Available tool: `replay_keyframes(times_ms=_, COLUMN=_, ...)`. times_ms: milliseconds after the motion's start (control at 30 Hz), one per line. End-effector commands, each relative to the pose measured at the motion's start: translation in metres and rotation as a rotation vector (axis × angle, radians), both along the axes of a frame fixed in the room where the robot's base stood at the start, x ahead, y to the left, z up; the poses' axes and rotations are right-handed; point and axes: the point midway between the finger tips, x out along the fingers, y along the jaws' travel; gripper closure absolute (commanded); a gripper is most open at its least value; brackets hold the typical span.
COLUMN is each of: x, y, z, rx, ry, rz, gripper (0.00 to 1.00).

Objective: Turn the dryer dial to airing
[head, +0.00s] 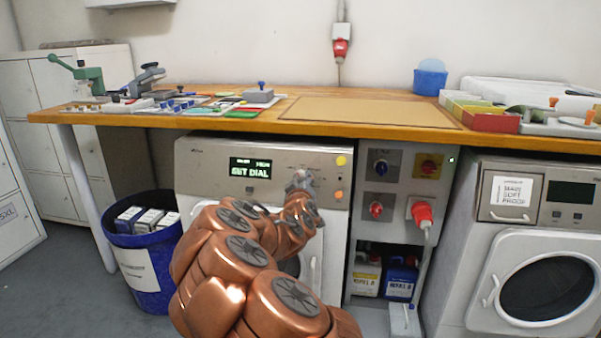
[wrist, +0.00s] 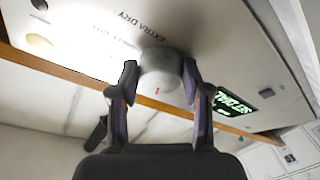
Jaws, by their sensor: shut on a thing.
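The dryer (head: 205,168) stands under the bench, with a silver control panel and a lit display (head: 250,169) reading "SET DIAL". My gripper (head: 301,183) is at the dial on the panel's right side, and my copper arm covers much of the dryer's front. In the wrist view my gripper (wrist: 160,92) has its fingers closed on both sides of the round grey dial (wrist: 160,68). A small red mark shows on the dial's face. The panel lettering near it reads "EXTRA DRY"; other labels are washed out by glare. I cannot read which setting the dial points to.
Yellow and orange buttons (head: 340,160) sit right of the dial. A panel of switches with a red plug (head: 422,211) is further right, beside a second machine (head: 545,240). A blue bin (head: 150,270) stands left. The wooden bench (head: 200,121) overhangs the dryer.

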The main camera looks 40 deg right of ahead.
Motion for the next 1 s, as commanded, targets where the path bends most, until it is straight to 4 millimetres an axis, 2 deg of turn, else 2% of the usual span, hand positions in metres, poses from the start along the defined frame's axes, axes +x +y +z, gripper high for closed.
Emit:
replay_keyframes(times_ms=33, x=-0.0001, y=-0.0003, z=0.0057, rx=-0.019, ry=0.029, rz=0.012, gripper=0.87)
replay_keyframes(times_ms=400, x=-0.0013, y=-0.0015, z=0.003, rx=-0.137, ry=0.199, rz=0.077, gripper=0.87)
replay_keyframes(times_ms=1000, x=-0.001, y=-0.0014, z=0.0011, rx=-0.172, ry=0.248, rz=0.097, gripper=0.87)
